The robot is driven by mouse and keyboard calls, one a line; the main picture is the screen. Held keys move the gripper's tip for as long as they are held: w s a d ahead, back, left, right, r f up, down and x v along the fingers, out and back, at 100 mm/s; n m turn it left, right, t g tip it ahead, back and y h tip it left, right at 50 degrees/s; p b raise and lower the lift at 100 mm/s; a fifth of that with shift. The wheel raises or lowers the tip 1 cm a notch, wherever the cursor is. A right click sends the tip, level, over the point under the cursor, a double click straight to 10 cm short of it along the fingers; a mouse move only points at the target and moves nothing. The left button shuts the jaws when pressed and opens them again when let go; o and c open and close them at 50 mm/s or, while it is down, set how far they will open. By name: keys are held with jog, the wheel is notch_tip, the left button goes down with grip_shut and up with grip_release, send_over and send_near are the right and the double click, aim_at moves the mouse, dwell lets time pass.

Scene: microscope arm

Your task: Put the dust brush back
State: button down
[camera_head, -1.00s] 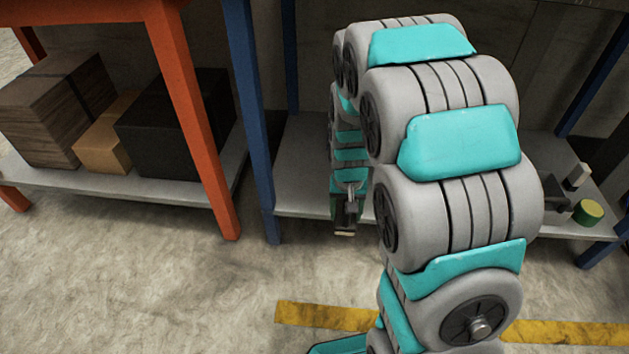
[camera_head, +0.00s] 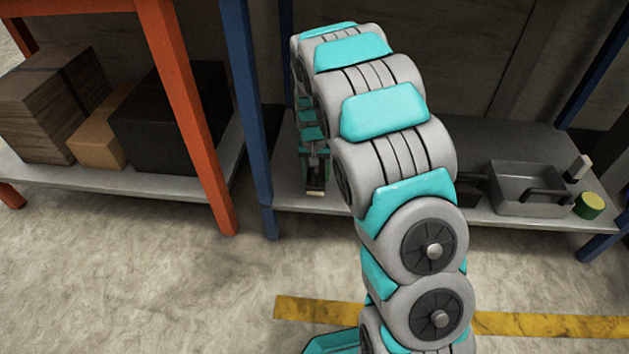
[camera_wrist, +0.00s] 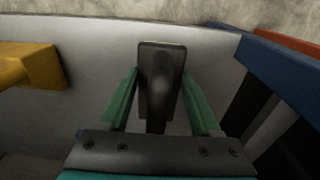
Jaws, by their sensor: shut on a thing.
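The dust brush (camera_wrist: 161,72) shows in the wrist view as a dark, flat, upright piece between my two green fingers. My gripper (camera_wrist: 160,85) is shut on it. In the head view my gripper (camera_head: 313,165) hangs over the left part of the lower shelf (camera_head: 400,199), beside the blue post. The brush (camera_head: 314,191) points down there, with a pale end near the shelf's front edge. I cannot tell whether that end touches the shelf. A grey tray (camera_head: 522,206) stands on the right part of this shelf.
A blue post (camera_head: 247,110) stands close left of my gripper. A yellow block (camera_wrist: 35,66) shows in the wrist view. A green and yellow tin (camera_head: 589,205) and a small white object (camera_head: 578,167) are by the tray. Boxes (camera_head: 170,120) fill the left shelf.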

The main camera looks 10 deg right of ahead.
jog(key=shift+w+a, duration=0.1)
jog(key=shift+w, duration=0.3)
jog(key=shift+f+b, duration=0.35)
jog(key=shift+f, duration=1.4)
jog(key=shift+c, duration=0.5)
grip_release()
jog(key=shift+f, duration=0.1)
